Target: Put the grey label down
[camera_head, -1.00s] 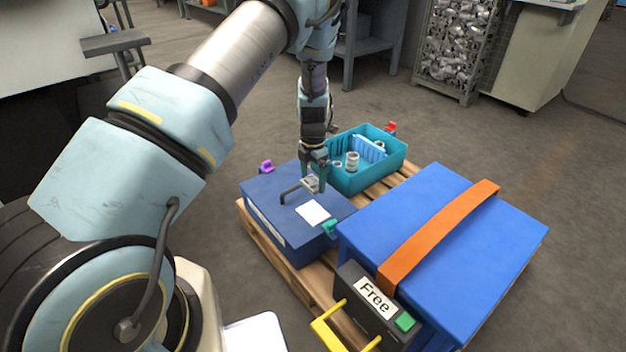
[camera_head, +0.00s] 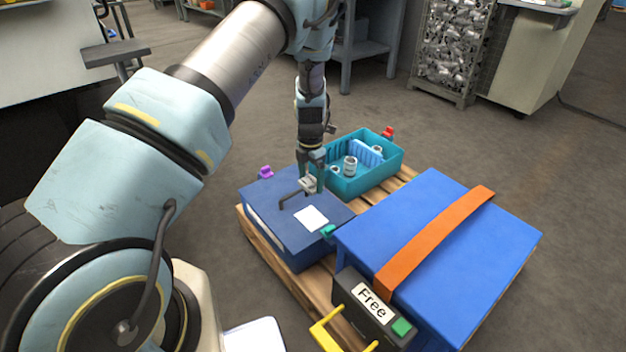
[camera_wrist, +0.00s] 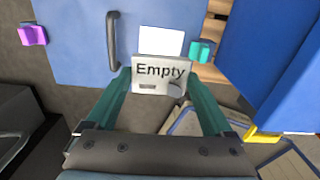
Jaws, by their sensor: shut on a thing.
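My gripper (camera_head: 311,182) is shut on the grey label (camera_wrist: 160,76), a small plate that reads "Empty" in the wrist view. In the head view the label (camera_head: 308,184) is small, between the fingertips. It is held over the dark blue box lid (camera_head: 275,198), near the dark handle (camera_head: 290,199) and a white card (camera_head: 311,218). Whether the label touches the lid I cannot tell. In the wrist view the green fingers grip its two sides, and it overlaps the lower edge of the white card (camera_wrist: 162,41).
A teal bin (camera_head: 345,186) with parts stands behind the blue box on the wooden pallet (camera_head: 262,255). A large blue case (camera_head: 440,250) with an orange strap is at the right. A dark block marked "Free" (camera_head: 370,310) stands in front. Purple (camera_head: 265,172) and green (camera_head: 328,231) clips sit at the lid's edges.

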